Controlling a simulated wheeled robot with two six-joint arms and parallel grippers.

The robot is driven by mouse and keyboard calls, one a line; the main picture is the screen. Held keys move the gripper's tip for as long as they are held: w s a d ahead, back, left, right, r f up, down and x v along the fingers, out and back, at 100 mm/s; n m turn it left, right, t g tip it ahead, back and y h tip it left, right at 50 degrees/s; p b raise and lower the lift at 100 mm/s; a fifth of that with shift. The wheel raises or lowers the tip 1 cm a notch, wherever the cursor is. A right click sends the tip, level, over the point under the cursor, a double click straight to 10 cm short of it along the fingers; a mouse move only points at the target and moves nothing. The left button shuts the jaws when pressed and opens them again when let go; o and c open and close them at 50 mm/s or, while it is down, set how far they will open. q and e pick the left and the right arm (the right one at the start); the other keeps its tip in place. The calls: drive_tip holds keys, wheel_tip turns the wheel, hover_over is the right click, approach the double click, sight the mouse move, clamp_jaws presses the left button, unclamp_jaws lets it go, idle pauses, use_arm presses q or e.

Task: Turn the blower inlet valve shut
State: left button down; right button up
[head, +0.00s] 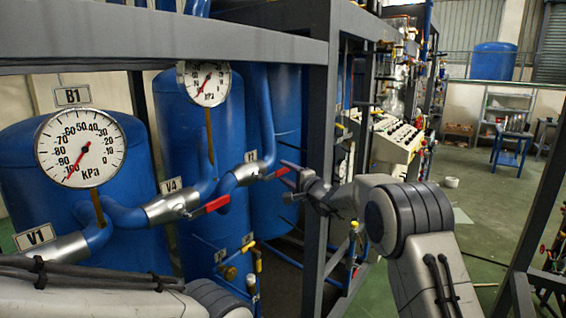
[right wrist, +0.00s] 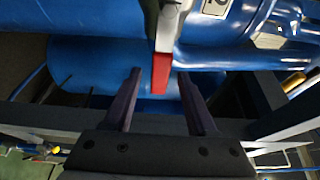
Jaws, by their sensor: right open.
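A valve with a red lever handle (head: 277,173) sits on a blue pipe in the head view, below a small tag (head: 251,156) that I cannot read clearly. The red lever also shows in the right wrist view (right wrist: 161,73), where its end lies between the tips of my open right gripper (right wrist: 159,76). I cannot tell whether the fingers touch it. In the head view my right gripper (head: 287,181) is just right of the lever. My left gripper is not in view; only part of my left arm shows at the bottom left.
Valve V4 (head: 165,208), with its own red lever (head: 210,205), is close by on the left. Pressure gauge B1 (head: 80,147) stands farther left. A grey frame post (head: 318,150) rises behind my right gripper. Open floor lies to the right.

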drive_tip(key=shift+p+x, duration=0.4)
drive_tip(key=shift+x, duration=0.6)
clamp_jaws()
idle(0.8)
